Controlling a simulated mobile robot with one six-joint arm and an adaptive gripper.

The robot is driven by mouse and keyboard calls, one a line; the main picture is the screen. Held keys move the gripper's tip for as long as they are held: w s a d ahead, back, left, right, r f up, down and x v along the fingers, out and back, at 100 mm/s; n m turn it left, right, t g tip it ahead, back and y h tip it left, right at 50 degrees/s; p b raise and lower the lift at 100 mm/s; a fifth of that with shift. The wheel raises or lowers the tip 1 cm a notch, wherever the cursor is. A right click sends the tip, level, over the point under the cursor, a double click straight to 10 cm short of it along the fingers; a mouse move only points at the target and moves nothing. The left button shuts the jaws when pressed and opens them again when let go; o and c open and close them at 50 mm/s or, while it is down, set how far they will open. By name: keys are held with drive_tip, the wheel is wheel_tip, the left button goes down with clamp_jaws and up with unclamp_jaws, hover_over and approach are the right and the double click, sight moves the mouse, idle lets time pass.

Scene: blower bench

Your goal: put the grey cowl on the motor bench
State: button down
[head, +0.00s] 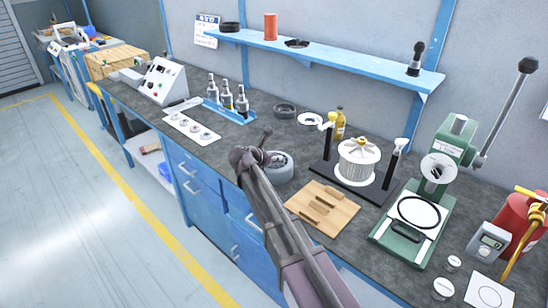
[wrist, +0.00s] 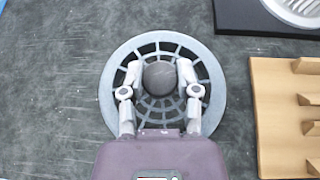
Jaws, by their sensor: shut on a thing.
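The grey cowl (wrist: 112,100) is a round ring with a spoked grille and a dark knob in its middle. In the head view the cowl (head: 281,170) is at the front part of the dark worktop, partly hidden by my arm. My gripper (wrist: 160,76) is shut on the knob, one finger on each side. I cannot tell whether the cowl touches the worktop. To its right stands a finned motor (head: 358,163) with a pale top and brass hub, on a black base plate (head: 325,172) with two white-topped posts. The plate's corner also shows in the wrist view (wrist: 240,18).
A wooden rack (head: 322,209) lies right of the cowl, in front of the motor. A green press (head: 440,165) stands further right. A dark ring (head: 284,110) lies behind.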

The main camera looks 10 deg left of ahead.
drive_tip(key=shift+f, duration=0.15)
drive_tip(key=shift+c, duration=1.7)
unclamp_jaws()
drive_tip(key=shift+r, duration=0.25)
drive_tip(key=shift+s+a+r+p, duration=0.15)
drive_tip(key=shift+s+p, duration=0.1)
drive_tip(key=shift+p, duration=0.05)
drive_tip(key=p+v, duration=0.5)
drive_tip(key=v, duration=0.6)
drive_tip(key=shift+s+a, duration=0.1)
